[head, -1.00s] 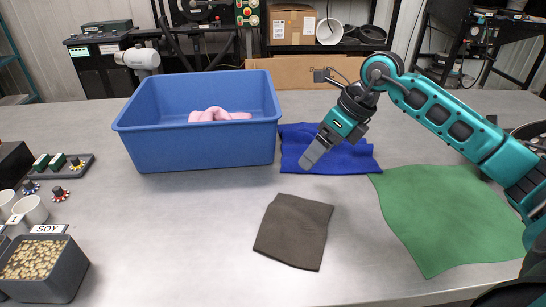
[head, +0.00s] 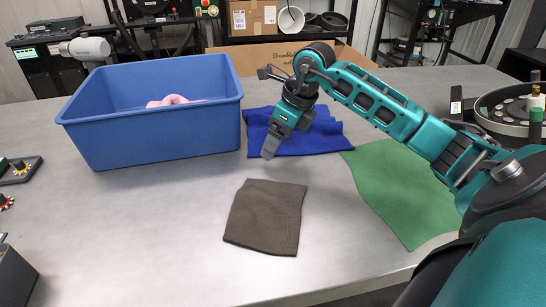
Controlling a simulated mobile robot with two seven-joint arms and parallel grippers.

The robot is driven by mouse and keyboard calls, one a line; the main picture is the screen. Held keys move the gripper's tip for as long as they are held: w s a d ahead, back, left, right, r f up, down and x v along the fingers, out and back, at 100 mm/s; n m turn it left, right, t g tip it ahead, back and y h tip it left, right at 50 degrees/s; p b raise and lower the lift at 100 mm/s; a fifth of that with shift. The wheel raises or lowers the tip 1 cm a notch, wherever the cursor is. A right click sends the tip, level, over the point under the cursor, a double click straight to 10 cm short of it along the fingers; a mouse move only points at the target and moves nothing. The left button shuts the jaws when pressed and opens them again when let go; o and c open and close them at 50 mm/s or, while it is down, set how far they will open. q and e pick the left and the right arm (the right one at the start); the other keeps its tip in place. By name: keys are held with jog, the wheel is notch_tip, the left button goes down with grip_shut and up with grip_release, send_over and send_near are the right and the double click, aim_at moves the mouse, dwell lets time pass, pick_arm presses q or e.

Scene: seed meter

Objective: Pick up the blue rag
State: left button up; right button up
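The blue rag (head: 315,140) lies flat and slightly rumpled on the table, just right of the blue bin. My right gripper (head: 268,154) comes in from the right and points down over the rag's near left part. The arm and gripper hide part of the rag. The fingers show as one grey shape from this side, so I cannot tell whether they are open or shut, or whether they touch the cloth. My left gripper is not in view.
The blue bin (head: 160,133) holds a pink cloth (head: 172,101). A brown rag (head: 265,215) lies nearer, and a green rag (head: 400,190) lies to the right under my arm. A round metal device (head: 510,108) stands at the far right.

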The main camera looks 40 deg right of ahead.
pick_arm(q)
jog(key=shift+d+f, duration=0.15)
pick_arm(e)
jog(key=shift+w+a+f, duration=0.1)
jog(key=shift+w+f, duration=0.1)
jog(key=shift+f, duration=0.35)
jog(key=shift+s+f, duration=0.1)
jog(key=shift+f, duration=0.1)
jog(key=c, duration=1.4)
jog(key=shift+c, duration=0.5)
jog(key=shift+r, duration=0.25)
grip_shut()
pick_arm(q)
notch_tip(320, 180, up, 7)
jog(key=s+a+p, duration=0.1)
jog(key=p, duration=0.8)
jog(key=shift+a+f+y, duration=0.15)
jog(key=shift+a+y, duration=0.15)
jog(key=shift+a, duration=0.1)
pick_arm(e)
notch_tip(320, 180, up, 12)
